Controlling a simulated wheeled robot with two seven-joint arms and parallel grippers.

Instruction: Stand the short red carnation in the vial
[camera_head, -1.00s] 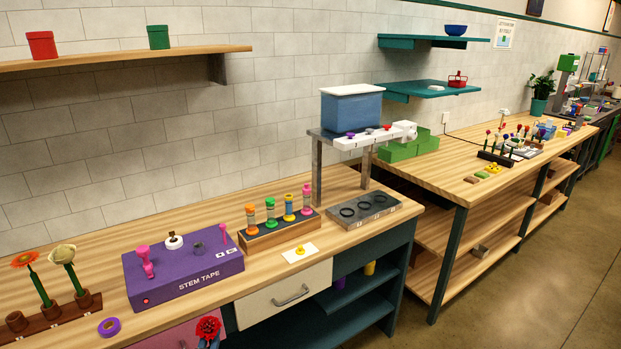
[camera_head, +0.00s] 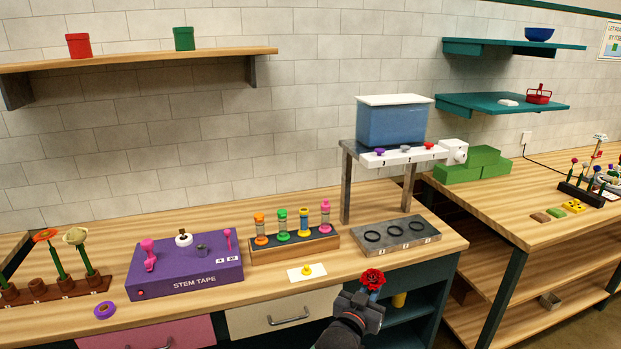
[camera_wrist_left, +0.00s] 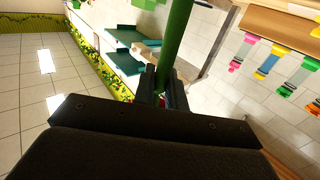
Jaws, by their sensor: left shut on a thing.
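My left gripper (camera_head: 368,298) is shut on the short red carnation (camera_head: 372,278). It holds the flower bloom up in front of the bench's front edge, below the grey ring stand. In the left wrist view the green stem (camera_wrist_left: 176,45) runs between the dark fingers (camera_wrist_left: 163,88), and a little red shows behind them. I cannot make out a plain vial for certain; several coloured tube-like pieces (camera_head: 282,226) stand in a wooden rack on the bench. My right gripper is not in view.
The purple stem tape box (camera_head: 190,282) and a brown flower holder (camera_head: 60,292) stand left. A grey plate with three rings (camera_head: 395,234) lies under a raised shelf with a blue tank (camera_head: 390,124).

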